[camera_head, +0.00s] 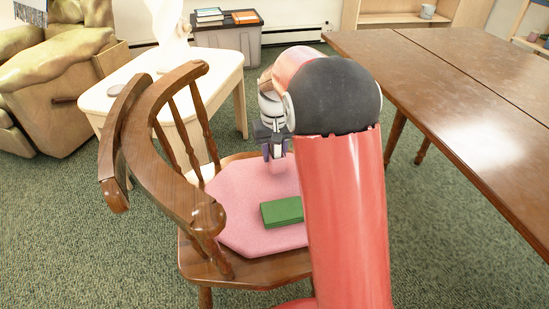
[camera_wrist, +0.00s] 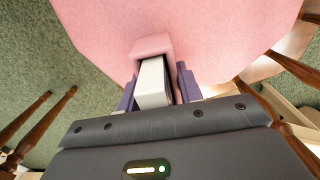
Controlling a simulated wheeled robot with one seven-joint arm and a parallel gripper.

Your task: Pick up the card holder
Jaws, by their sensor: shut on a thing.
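My gripper (camera_head: 276,152) points down over the chair's pink cushion, with its purple fingers on both sides of a small pink and white block, which I take to be the card holder (camera_head: 277,167). In the wrist view the card holder (camera_wrist: 153,46) shows a pink end and a pale, whitish body between the fingers of my gripper (camera_wrist: 156,88). The gripper is shut on it. I cannot tell whether its lower end touches the cushion.
A green box (camera_head: 282,211) lies on the pink cushion (camera_head: 235,205) of the wooden chair. The curved chair back (camera_head: 165,150) rises left of my arm. A brown table (camera_head: 470,95) stands at the right, a cream table (camera_head: 222,68) behind the chair.

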